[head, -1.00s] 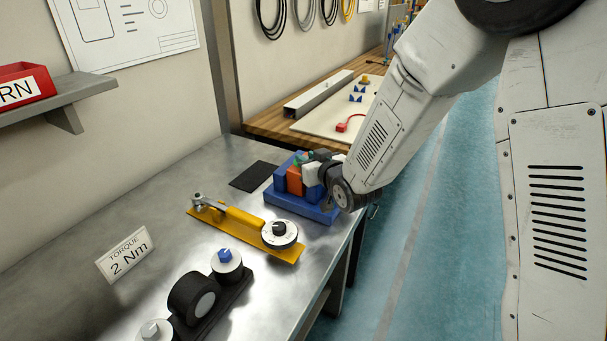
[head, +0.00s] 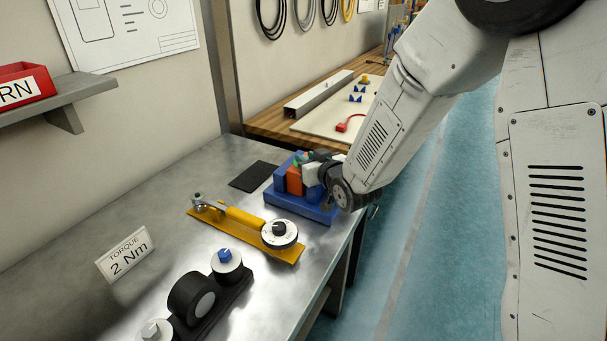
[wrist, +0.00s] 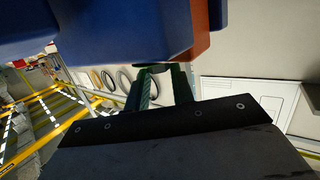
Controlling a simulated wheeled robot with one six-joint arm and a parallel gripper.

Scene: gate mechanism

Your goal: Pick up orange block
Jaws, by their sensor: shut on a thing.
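The orange block (head: 294,181) stands upright in the blue fixture (head: 290,205) on the metal bench, with blue walls beside it. My gripper (head: 299,160) is at the top of the orange block, coming in from the right, and is shut on it. In the wrist view, the two dark green fingers (wrist: 163,85) reach up behind a blue part (wrist: 110,35). An orange face (wrist: 201,42) shows beside that blue part. The fingertips and their contact with the block are hidden there.
A dark pad (head: 254,176) lies behind left. Black knob parts (head: 192,298) stand nearer. The bench's right edge is close to the fixture.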

